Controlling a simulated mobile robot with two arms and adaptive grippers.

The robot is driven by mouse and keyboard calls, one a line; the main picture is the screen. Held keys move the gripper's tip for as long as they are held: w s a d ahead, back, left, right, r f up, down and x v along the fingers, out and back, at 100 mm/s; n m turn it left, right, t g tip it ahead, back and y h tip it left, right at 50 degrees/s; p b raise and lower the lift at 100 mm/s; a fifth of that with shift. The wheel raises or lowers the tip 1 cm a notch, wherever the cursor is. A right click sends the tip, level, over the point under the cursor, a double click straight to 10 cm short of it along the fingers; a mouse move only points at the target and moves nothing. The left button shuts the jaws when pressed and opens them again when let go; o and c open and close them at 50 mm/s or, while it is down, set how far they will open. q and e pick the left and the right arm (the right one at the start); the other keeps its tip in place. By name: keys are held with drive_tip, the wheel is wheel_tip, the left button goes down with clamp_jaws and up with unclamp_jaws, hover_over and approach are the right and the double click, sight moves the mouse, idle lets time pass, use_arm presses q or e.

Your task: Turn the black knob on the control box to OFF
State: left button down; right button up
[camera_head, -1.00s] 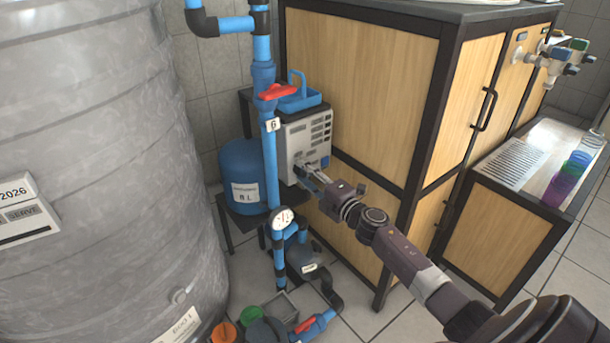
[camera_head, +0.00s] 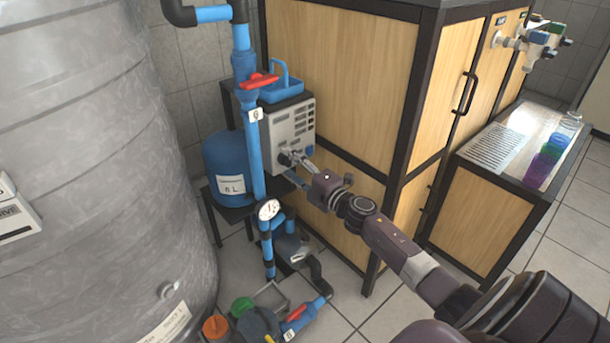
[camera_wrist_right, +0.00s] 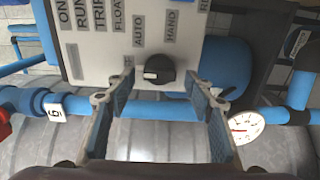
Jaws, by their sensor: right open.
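The black knob (camera_wrist_right: 160,69) is round, with a pale mark toward the left of that view. My right gripper (camera_wrist_right: 158,88) is open, with a finger on either side of the knob and a gap to each. In the head view the right gripper (camera_head: 297,160) is at the box's lower front. My left gripper is not in view.
A blue vertical pipe (camera_head: 252,140) with a red valve handle (camera_head: 259,80) stands close left of the box. A pressure gauge (camera_head: 268,209) is below. The large grey tank (camera_head: 80,150) fills the left; the cabinet (camera_head: 340,80) stands right.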

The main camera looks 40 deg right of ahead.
drive_tip(key=s, duration=1.1)
drive_tip(key=shift+d, duration=0.45)
drive_tip(key=shift+s, duration=0.1)
